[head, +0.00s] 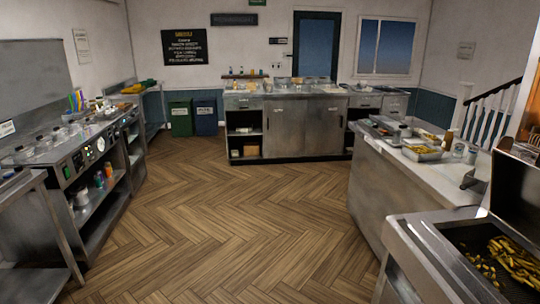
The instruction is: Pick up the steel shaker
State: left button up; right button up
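A small grey metallic cylinder (458,149) stands on the right-hand counter, beside a tray of food. It looks like the steel shaker, but it is too small to be sure. A second small greyish piece (472,154) stands just right of it. Neither of my grippers is in the head view.
The right counter (415,175) also holds a food tray (424,156) and a brown container (448,139). A fryer station (425,262) with chips (515,262) stands in front of it. Steel cabinets (300,128) line the back; a range (85,165) stands left. The wooden floor (215,215) between is clear.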

aim_at(397, 133)
jog(key=i+z, duration=0.15)
jog(key=i, duration=0.9)
jog(key=i+j+z, duration=0.15)
jog(key=i, duration=0.9)
